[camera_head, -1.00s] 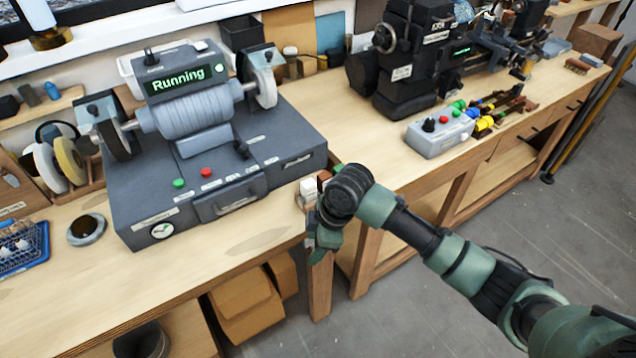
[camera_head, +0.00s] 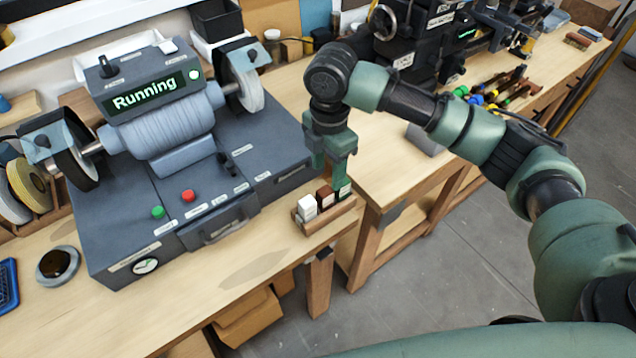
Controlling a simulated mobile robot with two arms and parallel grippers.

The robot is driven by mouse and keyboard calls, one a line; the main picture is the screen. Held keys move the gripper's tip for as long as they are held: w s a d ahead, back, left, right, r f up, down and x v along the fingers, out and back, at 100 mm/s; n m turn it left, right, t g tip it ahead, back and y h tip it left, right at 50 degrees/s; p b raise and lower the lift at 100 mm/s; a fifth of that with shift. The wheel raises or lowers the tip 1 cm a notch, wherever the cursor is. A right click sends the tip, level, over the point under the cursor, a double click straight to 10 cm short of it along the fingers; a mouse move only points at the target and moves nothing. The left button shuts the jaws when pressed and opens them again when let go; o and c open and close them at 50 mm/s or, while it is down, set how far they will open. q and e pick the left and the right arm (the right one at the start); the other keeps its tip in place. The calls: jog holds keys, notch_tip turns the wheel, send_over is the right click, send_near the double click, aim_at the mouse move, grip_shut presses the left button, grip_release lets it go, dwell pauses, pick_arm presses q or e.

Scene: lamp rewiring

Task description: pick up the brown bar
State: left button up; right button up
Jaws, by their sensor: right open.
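A small wooden holder (camera_head: 331,217) stands at the front right edge of the workbench, beside the grinder. A white bar (camera_head: 307,208), the brown bar (camera_head: 325,197) and a dark bar (camera_head: 344,189) stand side by side in it, the brown one in the middle. My right gripper (camera_head: 331,174) points down just above the holder. It is open, with its fingertips close over the brown and dark bars; I cannot tell whether they touch. The gripper partly hides the bar tops. My left gripper is not in view.
A grey bench grinder (camera_head: 160,130) with a "Running" display stands left of the holder, its base close by. A black lathe (camera_head: 430,45) and several coloured-handled tools (camera_head: 495,92) are on the bench behind my right arm. Bare bench top lies in front of the grinder.

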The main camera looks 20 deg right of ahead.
aim_at(325, 190)
jog(key=shift+s+f, duration=0.1)
jog(key=shift+f, duration=0.55)
jog(key=shift+s+a+f+p, duration=0.1)
jog(key=shift+s+f+p, duration=0.45)
jog(key=shift+s+p, duration=0.15)
jog(key=f, duration=0.2)
jog(key=p, duration=0.1)
jog(key=shift+w+a+f, duration=0.25)
jog(key=shift+f, duration=0.15)
jog(key=shift+w+f, duration=0.25)
jog(key=shift+f, duration=0.7)
jog(key=shift+s, duration=0.1)
jog(key=shift+c, duration=0.3)
jog(key=c, duration=1)
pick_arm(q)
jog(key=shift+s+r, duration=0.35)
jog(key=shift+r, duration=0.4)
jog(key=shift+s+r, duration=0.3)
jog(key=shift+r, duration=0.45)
pick_arm(e)
grip_shut()
